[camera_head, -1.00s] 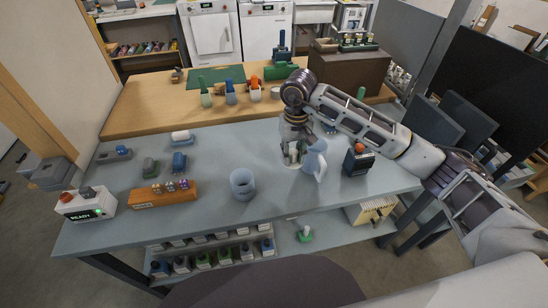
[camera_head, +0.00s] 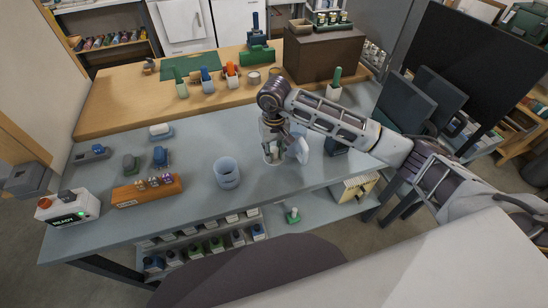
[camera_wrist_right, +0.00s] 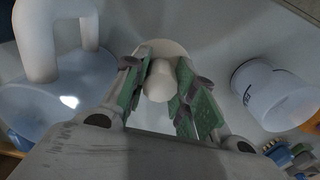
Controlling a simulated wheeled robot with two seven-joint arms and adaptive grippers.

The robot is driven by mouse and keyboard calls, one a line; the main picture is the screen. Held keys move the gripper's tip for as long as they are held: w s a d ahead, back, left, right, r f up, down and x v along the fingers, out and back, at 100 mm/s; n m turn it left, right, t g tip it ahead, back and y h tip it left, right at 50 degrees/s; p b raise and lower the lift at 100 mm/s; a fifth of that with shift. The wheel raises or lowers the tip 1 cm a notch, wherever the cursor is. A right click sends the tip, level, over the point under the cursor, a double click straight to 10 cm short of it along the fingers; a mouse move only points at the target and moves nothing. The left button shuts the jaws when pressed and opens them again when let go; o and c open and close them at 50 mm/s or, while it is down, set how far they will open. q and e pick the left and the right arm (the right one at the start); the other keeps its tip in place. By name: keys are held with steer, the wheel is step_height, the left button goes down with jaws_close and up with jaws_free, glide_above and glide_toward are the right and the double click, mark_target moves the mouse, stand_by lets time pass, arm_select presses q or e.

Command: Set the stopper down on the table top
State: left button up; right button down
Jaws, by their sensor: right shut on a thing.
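My right gripper (camera_head: 272,153) is low over the grey table top (camera_head: 200,150). It points down, between a pale blue jug (camera_head: 300,148) on its right and a pale blue cup (camera_head: 227,173) on its left. In the right wrist view its green-padded fingers (camera_wrist_right: 160,90) are shut on the white stopper (camera_wrist_right: 160,77), which has a rounded knob and a wider pale disc beyond it. I cannot tell whether the stopper touches the table. The jug (camera_wrist_right: 50,85) and the cup (camera_wrist_right: 272,95) flank the fingers closely. My left gripper is not in view.
A wooden block with small knobs (camera_head: 146,190) and a READY box (camera_head: 68,207) stand on the left of the table. A dark device (camera_head: 337,145) stands behind my right arm. A wooden bench (camera_head: 125,105) adjoins at the back. The table front near the cup is clear.

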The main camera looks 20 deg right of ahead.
mark_target(274, 158)
steer(key=shift+f, duration=0.1)
steer(key=shift+f, duration=1.8)
steer(key=shift+f, duration=0.15)
steer(key=c, duration=1.2)
jaws_free()
steer(key=shift+o, duration=0.2)
